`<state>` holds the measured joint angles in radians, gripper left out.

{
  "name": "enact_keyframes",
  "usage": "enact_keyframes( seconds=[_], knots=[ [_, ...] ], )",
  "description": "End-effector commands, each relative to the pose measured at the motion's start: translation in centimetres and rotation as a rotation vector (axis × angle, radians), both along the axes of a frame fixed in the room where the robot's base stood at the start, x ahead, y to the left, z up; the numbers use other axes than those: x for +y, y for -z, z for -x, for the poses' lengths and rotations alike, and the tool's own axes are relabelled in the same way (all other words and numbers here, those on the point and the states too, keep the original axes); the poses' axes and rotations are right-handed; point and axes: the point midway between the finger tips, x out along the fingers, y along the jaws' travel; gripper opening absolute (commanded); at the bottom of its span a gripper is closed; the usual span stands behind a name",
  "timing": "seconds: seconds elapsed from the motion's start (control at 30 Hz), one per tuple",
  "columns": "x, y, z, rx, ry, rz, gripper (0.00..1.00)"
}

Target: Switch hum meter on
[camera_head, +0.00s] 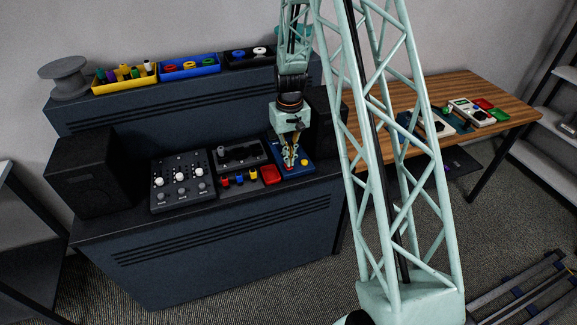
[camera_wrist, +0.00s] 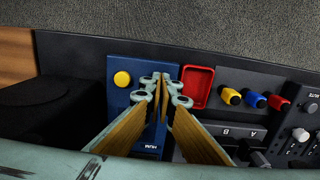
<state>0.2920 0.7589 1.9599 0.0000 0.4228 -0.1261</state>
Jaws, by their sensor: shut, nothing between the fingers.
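The hum meter is a blue box (camera_head: 283,171) at the right end of the dark console, beside a speaker. In the wrist view its blue face (camera_wrist: 117,98) carries a round yellow button (camera_wrist: 122,78) and a partly covered "HUM" label. The button also shows in the head view (camera_head: 305,162). My gripper (camera_head: 290,163) points down over the blue box, its fingers closed together and empty. In the wrist view the fingertips (camera_wrist: 161,82) are over the box, right of the yellow button. They hide the middle of the face; I cannot tell whether they touch it.
Yellow (camera_head: 127,85) and blue (camera_head: 191,73) bins sit on the upper shelf.

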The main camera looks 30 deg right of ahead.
Motion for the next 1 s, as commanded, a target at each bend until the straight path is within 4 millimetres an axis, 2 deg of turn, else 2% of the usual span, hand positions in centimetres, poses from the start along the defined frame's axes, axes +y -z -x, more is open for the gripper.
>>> enact_keyframes(
  seconds=[1.0],
  knots=[
    [0.00, 0.55, 0.00, 0.000, 0.000, 0.000, 0.00]
  ],
)
